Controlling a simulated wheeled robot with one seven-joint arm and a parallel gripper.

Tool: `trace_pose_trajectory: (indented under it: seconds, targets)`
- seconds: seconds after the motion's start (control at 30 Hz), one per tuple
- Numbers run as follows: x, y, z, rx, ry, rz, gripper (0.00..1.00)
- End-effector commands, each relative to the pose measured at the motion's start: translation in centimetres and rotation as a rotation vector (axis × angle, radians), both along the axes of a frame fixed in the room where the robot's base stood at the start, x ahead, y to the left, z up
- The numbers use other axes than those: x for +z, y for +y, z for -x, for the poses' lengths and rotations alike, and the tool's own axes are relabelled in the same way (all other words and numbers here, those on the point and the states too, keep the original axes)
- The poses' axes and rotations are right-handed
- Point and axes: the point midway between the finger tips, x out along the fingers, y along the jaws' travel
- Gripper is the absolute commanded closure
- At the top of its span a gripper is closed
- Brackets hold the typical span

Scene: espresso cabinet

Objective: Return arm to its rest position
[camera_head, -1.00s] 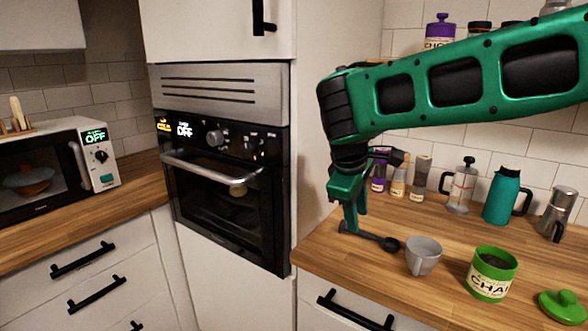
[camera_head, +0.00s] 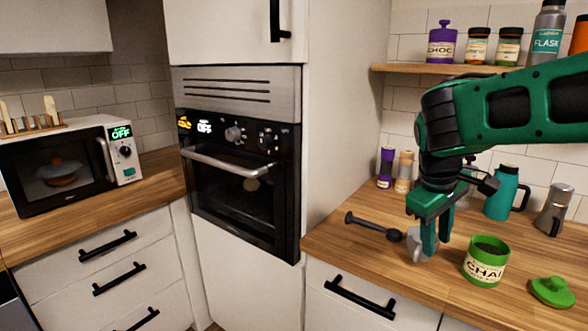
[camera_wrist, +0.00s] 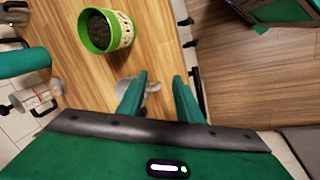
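My gripper (camera_head: 428,252) hangs fingers-down over the right counter, in front of the grey cup (camera_head: 414,250), hiding part of it. In the wrist view its two green fingers (camera_wrist: 159,85) stand apart with nothing clasped between them. The cup shows there only in part, behind the fingers; I cannot tell whether they touch it.
The tin's green lid (camera_head: 552,291) lies at the right. A teal jug (camera_head: 501,194) and a moka pot (camera_head: 554,210) stand behind. A shelf (camera_head: 432,69) with jars is above. The oven (camera_head: 243,180) and microwave (camera_head: 75,165) are to the left.

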Motion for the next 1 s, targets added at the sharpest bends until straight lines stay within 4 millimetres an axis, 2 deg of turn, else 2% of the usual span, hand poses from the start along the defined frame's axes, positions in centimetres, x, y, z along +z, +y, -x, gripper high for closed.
trace_pose_trajectory:
  seconds: [0.03, 0.1, 0.17, 0.23, 0.3, 0.4, 0.5, 0.67, 1.0]
  targets:
    - [-0.3, -2.0, 1.5, -0.073, 0.0, -0.017, 0.68]
    - [-1.0, -4.7, 4.1, -0.193, 0.003, -0.048, 0.68]
    - [-1.8, -7.0, 7.0, -0.318, 0.007, -0.083, 0.68]
    - [-3.0, -9.2, 10.8, -0.476, 0.011, -0.13, 0.68]
    - [-4.2, -10.6, 14.6, -0.626, 0.017, -0.18, 0.68]
    - [-5.8, -11.5, 19.0, -0.807, 0.022, -0.244, 0.68]
    - [-7.1, -11.4, 22.0, -0.935, 0.03, -0.293, 0.68]
    - [-8.0, -10.8, 24.1, -1.029, 0.036, -0.332, 0.68]
    - [-8.1, -10.7, 24.2, -1.036, 0.037, -0.334, 0.68]
